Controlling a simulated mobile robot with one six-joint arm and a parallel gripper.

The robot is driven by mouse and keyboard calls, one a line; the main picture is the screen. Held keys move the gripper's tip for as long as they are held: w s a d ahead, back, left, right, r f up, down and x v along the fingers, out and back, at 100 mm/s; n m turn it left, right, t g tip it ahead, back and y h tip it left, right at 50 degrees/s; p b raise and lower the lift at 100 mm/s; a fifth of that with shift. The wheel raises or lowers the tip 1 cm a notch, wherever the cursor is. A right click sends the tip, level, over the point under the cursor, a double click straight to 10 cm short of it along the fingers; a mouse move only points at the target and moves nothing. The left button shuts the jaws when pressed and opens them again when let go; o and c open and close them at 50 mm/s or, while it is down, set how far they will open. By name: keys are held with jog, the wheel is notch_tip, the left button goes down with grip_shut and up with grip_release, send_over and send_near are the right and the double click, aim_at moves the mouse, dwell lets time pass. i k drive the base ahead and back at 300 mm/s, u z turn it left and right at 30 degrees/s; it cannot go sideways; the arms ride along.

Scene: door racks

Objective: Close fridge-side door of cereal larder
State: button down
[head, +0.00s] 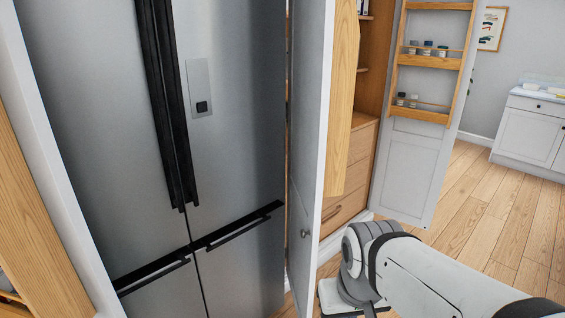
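The fridge-side door (308,130) of the larder stands open in the head view, jutting forward beside the fridge and seen at a steep angle. A small round knob (304,234) is on its fridge-facing side. A wooden door rack (344,100) is on its inner side. The larder (345,202) behind has a wooden interior with shelves and drawers, partly hidden by this door. My arm reaches in from the lower right, its wrist on the larder side of the door, near its lower part. I cannot make out gripper fingers or any contact with the door.
A steel fridge (85,130) with long dark handles fills the left. The larder's other door (410,175) is open at the right, with small jars on its racks (430,60). Wooden floor (485,215) is clear at the right, before a white cabinet (528,130).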

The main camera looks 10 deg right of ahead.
aim_at(324, 38)
jog(key=z, duration=0.05)
jog(key=i, duration=1)
jog(key=u, duration=0.05)
